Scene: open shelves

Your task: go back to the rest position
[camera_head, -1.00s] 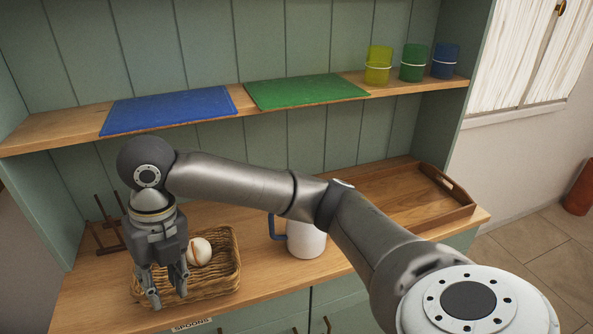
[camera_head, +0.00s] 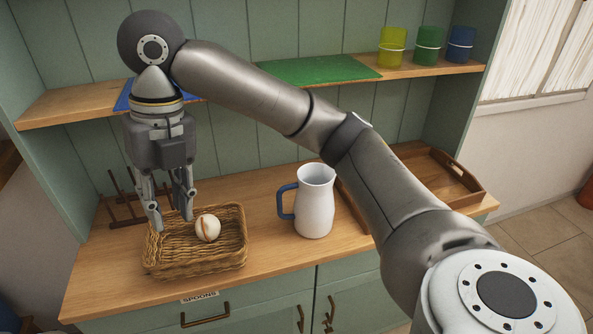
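My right gripper (camera_head: 173,220) points down above the left part of the wicker basket (camera_head: 195,265). Its fingers are apart with nothing between them. A white ball with brown-red marks (camera_head: 208,228) lies in the basket, to the right of the fingers. My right arm crosses the view from the lower right and hides part of the upper shelf and the blue mat (camera_head: 125,97). My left gripper does not show.
A white pitcher with a blue handle (camera_head: 315,203) stands right of the basket. A wooden tray (camera_head: 440,170) lies further right, partly behind my arm. A dark wooden rack (camera_head: 120,205) stands at the left. The upper shelf holds a green mat (camera_head: 318,70) and yellow (camera_head: 391,48), green (camera_head: 428,46) and blue (camera_head: 460,45) cups.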

